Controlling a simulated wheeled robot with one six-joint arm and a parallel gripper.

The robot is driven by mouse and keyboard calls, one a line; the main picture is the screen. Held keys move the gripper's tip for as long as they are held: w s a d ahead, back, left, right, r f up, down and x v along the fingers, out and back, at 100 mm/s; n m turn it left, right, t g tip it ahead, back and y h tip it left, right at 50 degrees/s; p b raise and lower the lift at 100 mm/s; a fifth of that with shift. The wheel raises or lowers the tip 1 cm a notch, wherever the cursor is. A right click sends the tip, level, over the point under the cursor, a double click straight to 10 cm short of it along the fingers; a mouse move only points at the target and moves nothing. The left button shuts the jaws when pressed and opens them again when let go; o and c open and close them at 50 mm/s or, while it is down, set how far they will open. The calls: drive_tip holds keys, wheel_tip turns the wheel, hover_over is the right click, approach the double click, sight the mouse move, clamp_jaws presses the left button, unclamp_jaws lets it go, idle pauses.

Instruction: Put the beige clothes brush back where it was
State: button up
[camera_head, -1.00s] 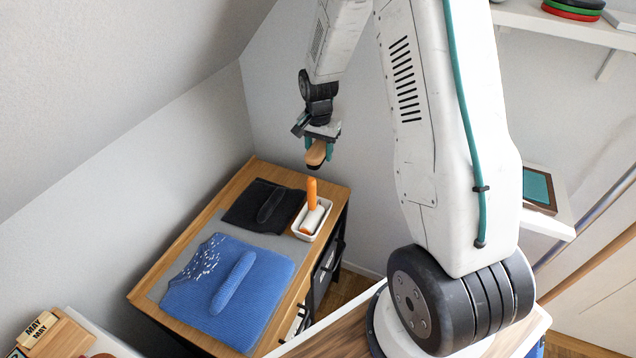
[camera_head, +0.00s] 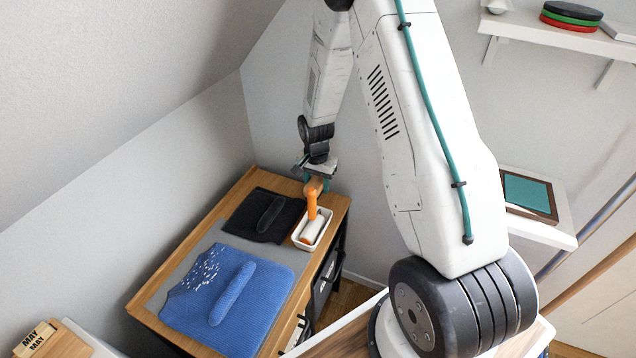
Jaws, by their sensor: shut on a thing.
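My gripper (camera_head: 317,181) is at the far right end of the wooden dresser top, shut on the beige clothes brush (camera_head: 315,184). Only a small part of the brush shows, between the fingers and beside the top of an orange handle. The brush is low, close to the dresser top behind the white tray (camera_head: 300,241). I cannot tell whether it touches the surface. The orange handle (camera_head: 312,204) belongs to a white roller that leans in the tray.
A folded black garment (camera_head: 240,218) lies left of the tray. A blue knitted garment (camera_head: 262,308) with white specks lies nearer, on a grey mat (camera_head: 225,238). The sloped wall is close on the left. A wall shelf (camera_head: 545,232) with a framed teal panel is at right.

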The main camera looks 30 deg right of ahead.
drive_tip(key=shift+f, duration=0.55)
drive_tip(key=o, duration=1)
drive_tip(key=shift+c, duration=0.2)
drive_tip(key=shift+r, duration=0.1)
